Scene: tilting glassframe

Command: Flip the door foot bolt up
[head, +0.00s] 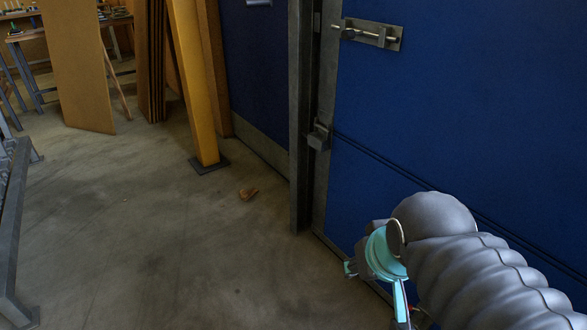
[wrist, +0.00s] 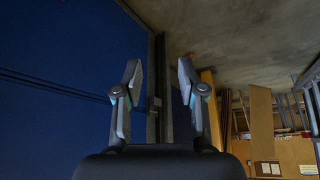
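The blue door (head: 460,110) fills the right of the head view, with a metal edge beside a grey post. No foot bolt can be made out for certain; my arm covers part of the door's lower area. A metal slide bolt (head: 368,35) sits high on the door. A small box-like metal latch (head: 318,137) sits lower, at the door's edge. In the wrist view my gripper (wrist: 158,68) is open and empty, its two fingers apart. The blue door (wrist: 60,90) also shows there, left of and behind the fingers. The gripper is low in front of the door in the head view.
A grey post (head: 300,110) stands at the door's edge. A yellow post (head: 193,80) stands further left, with wooden panels (head: 78,65) behind it. A metal frame (head: 12,220) is at the far left.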

